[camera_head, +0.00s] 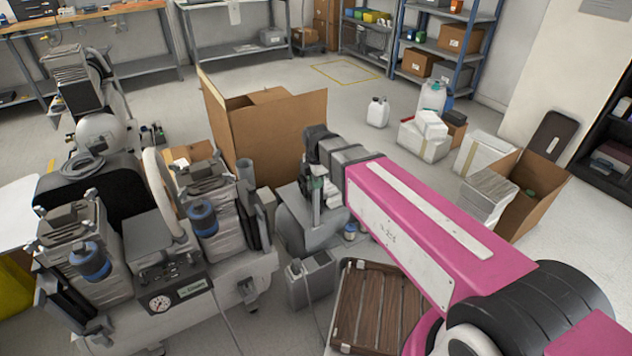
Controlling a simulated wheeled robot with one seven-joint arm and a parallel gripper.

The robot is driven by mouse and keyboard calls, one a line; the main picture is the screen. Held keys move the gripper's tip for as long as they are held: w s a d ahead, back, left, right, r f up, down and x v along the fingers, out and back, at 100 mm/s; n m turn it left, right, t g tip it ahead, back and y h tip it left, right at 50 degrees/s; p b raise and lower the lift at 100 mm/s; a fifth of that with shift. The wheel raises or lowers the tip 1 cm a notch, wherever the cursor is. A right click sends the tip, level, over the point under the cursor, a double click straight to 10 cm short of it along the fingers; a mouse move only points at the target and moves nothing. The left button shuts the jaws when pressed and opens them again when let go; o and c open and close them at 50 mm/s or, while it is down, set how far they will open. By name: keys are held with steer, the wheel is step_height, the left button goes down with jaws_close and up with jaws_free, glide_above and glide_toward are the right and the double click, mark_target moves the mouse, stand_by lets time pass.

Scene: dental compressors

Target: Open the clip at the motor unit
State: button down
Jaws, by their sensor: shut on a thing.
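The dental compressor (222,282) stands on the floor at the left, with ribbed grey motor units on top. One motor unit (212,205) with a blue cylinder is nearest my arm; another (85,250) stands further left. My pink arm reaches in from the lower right, and its dark wrist ends right of the nearer motor unit. My gripper (317,198) points down beside a grey housing (298,222). It is shut on a small part that I take to be the clip; the fingertips and the clip's position are too small and partly hidden to make out.
An open cardboard box (285,125) stands close behind the wrist. A grey canister (310,278) and a brown slatted crate (375,310) are on the floor below the arm. White boxes (425,140) and a carton (535,195) lie right.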

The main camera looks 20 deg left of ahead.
steer(key=shift+n, duration=0.3)
stand_by(0.4)
steer(key=c, duration=1.1)
jaws_free()
steer(key=shift+c, duration=0.2)
steer(key=shift+r, duration=0.1)
step_height(320, 180, up, 11)
steer(key=shift+f, duration=0.2)
